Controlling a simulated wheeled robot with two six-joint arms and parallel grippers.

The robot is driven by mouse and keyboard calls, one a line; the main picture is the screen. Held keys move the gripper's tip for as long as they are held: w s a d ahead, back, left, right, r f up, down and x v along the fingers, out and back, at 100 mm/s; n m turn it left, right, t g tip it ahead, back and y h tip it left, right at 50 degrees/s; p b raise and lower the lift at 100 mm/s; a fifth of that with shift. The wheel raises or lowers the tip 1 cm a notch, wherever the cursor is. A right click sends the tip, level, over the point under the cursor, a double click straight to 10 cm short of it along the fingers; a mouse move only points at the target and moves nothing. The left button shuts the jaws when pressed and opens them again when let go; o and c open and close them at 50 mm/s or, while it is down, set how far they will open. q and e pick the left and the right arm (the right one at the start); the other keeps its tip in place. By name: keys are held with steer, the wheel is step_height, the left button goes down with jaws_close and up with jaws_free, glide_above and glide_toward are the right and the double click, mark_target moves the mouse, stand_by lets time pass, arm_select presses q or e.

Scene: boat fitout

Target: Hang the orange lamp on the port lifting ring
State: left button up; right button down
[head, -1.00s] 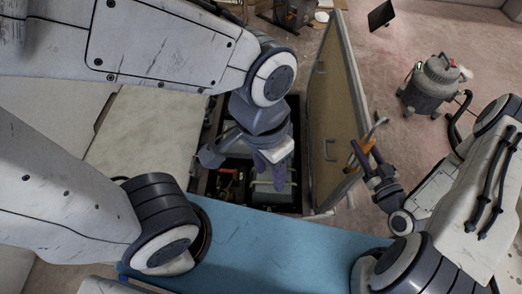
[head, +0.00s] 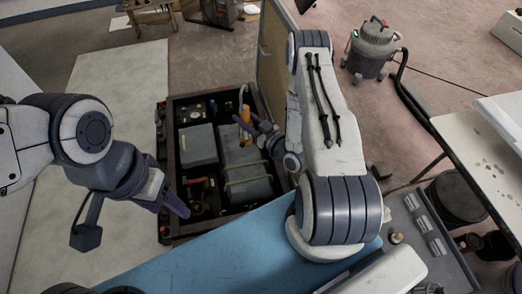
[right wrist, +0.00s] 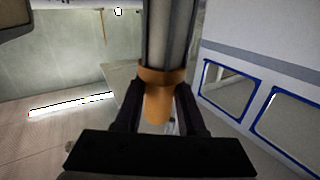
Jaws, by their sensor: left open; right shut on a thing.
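The orange lamp (head: 245,114) is in my right gripper (head: 252,127), above the right part of the open compartment. A pale hooked piece rises from its top in the head view. In the right wrist view the lamp's orange body (right wrist: 158,107) sits between the two dark fingers, with a grey cylindrical part above it. My left gripper (head: 172,196) is open and empty over the compartment's left edge. I cannot make out the port lifting ring; it is too small or hidden.
The open compartment (head: 185,233) holds grey boxes (head: 198,146) and dark fittings. Its raised lid (head: 272,60) stands on the far right side. A blue surface (head: 200,262) lies in front. A vacuum cleaner (head: 372,50) and a pale table (head: 480,140) are at the right.

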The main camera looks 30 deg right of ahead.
steer(key=w+d+f+m+g+h+b, duration=0.1)
steer(key=w+d+f+m+h+b, duration=0.3)
steer(key=f+b, duration=0.75)
steer(key=w+d+f+m+g+h+b, duration=0.15)
steer(key=d+f+m+h+b, duration=0.35)
steer(key=f+b, duration=0.65)
steer(key=w+d+f+m+g+h+b, duration=0.1)
steer(key=w+d+f+m+h+b, duration=0.4)
steer(key=f+b, duration=0.6)
steer(key=s+d+f+n+h+b, duration=0.1)
steer(key=s+d+f+b, duration=0.3)
steer(key=d+b, duration=0.3)
steer(key=shift+s+d+f+b, duration=0.25)
steer(key=shift+d+f, duration=0.25)
steer(key=shift+d, duration=1.15)
steer(key=shift+c, duration=2.1)
jaws_free()
